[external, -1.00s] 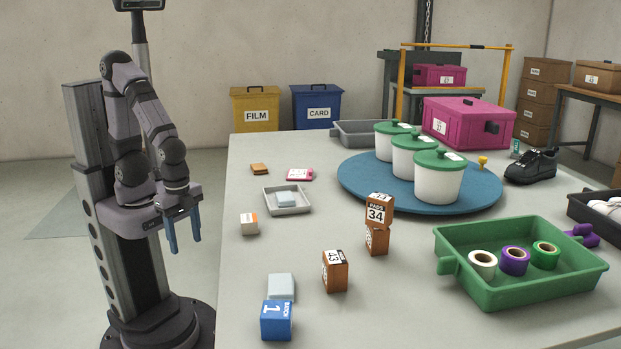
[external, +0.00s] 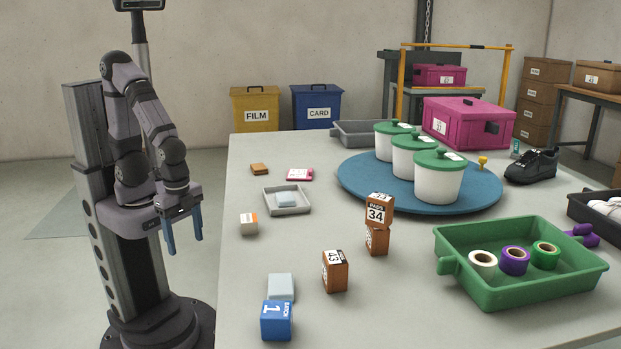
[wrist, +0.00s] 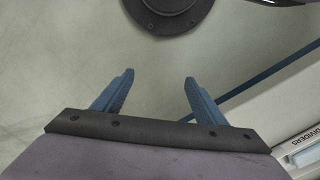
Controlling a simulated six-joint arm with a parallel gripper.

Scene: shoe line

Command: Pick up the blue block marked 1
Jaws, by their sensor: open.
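The blue block marked 1 (external: 276,321) sits at the near left edge of the table in the external view, with "BATCH" on its side. A pale grey-blue block (external: 281,287) is right behind it. My gripper (external: 185,247) hangs beside the table's left edge, off the tabletop, with its blue fingers pointing down. It is well apart from the blue block, to its upper left in the picture. In the wrist view my gripper (wrist: 159,82) has its two blue fingers apart with nothing between them. The blue block is not in the wrist view.
A brown block marked 43 (external: 335,271) stands right of the blue block. A brown stack with 34 (external: 379,209) is farther back. A green tray (external: 470,291) with tape rolls is at the right. A grey tray (external: 301,210) holds a pale block. The near middle of the table is clear.

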